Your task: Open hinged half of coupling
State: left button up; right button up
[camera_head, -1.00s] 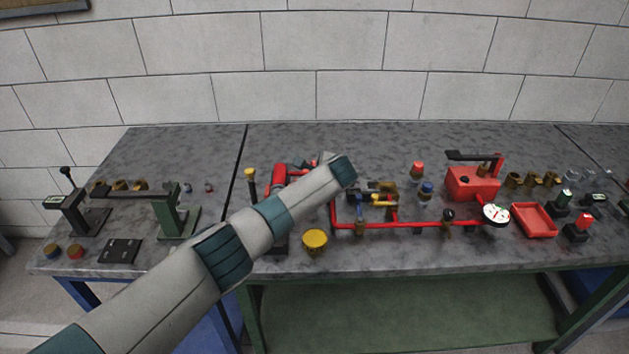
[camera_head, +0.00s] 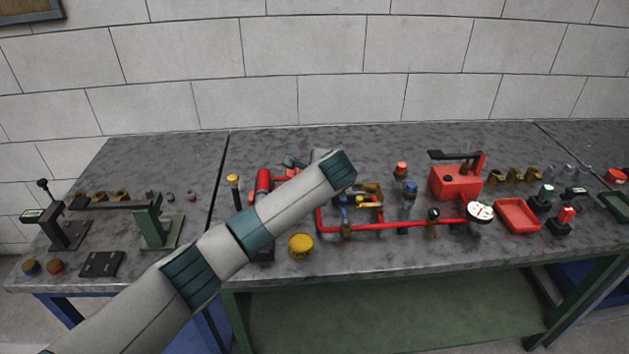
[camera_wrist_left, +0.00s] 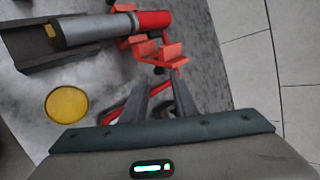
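The coupling (camera_wrist_left: 158,49) shows in the left wrist view as red, open-looking bracket pieces beside the red end of a grey cylinder (camera_wrist_left: 95,28). In the head view its red cylinder (camera_head: 263,182) lies on the bench, partly behind my left arm. My left gripper (camera_wrist_left: 166,82) has its two dark fingers apart, with nothing between them. The fingertips point at the red brackets and look just short of them; contact cannot be told. In the head view my arm hides the gripper fingers. My right gripper is in neither view.
A yellow round cap (camera_wrist_left: 67,104) lies near the coupling; it also shows in the head view (camera_head: 301,245). A red pipe (camera_head: 390,227) runs right to a gauge (camera_head: 480,211). A red pump box (camera_head: 455,184) and a red tray (camera_head: 517,215) stand farther right.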

pick_arm(q)
jog(key=b+v, duration=0.1)
jog(key=v, duration=0.7)
jog(key=shift+s+r+b, duration=0.25)
jog(key=shift+r+b, duration=0.05)
jog(key=shift+b, duration=0.05)
jog(key=shift+d, duration=0.1)
